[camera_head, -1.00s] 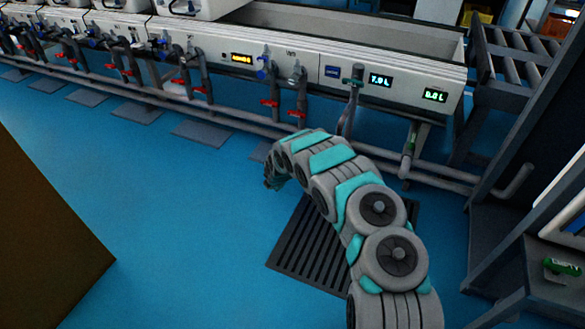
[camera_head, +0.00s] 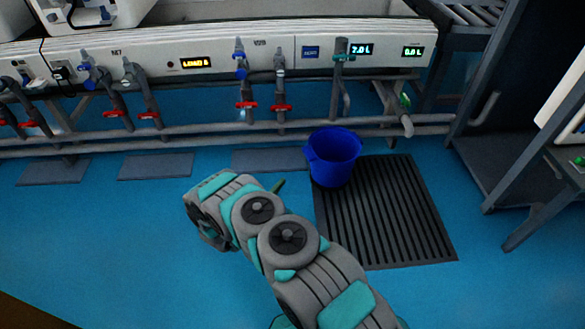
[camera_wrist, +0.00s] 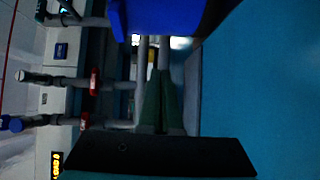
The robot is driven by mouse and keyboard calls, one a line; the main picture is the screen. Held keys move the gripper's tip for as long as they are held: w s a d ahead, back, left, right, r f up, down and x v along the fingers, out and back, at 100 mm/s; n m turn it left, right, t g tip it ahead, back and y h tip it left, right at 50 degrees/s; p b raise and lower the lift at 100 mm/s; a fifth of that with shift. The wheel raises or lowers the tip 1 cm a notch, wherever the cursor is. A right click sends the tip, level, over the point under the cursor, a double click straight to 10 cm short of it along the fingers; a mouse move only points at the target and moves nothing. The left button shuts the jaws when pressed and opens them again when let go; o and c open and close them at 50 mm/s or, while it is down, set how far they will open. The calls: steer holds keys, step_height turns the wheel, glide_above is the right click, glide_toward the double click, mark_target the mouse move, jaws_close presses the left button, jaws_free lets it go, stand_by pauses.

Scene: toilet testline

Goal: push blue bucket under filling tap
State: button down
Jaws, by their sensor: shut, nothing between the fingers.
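The blue bucket (camera_head: 333,158) stands upright on the floor at the back left corner of a dark slatted grate. It also fills the top of the wrist view (camera_wrist: 160,14). The green-handled tap (camera_head: 340,48), beside the 7.0 L display, is above and behind the bucket in the head view; I cannot tell if its spout is directly over the bucket. My gripper (camera_head: 279,185) is low, to the left of the bucket, mostly hidden behind my arm. In the wrist view its green fingers (camera_wrist: 160,104) are together and empty, with the bucket beyond.
The slatted grate (camera_head: 400,220) lies mostly bare to the front right. Pipes (camera_head: 230,133) run along the wall under red-handled taps (camera_head: 281,108). Dark mats (camera_head: 155,166) lie to the left. A metal stand (camera_head: 530,190) is at the right. Blue floor is open at the left front.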

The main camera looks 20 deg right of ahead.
mark_target(313, 166)
steer(key=w+d+b, duration=0.1)
steer(key=w+d, duration=0.3)
steer(key=d, duration=0.8)
steer(key=shift+w+r+h, duration=0.2)
steer(key=shift+h, duration=0.1)
steer(key=shift+s+d+b, duration=0.2)
steer(key=shift+d+b, duration=0.2)
steer(key=shift+d, duration=1.1)
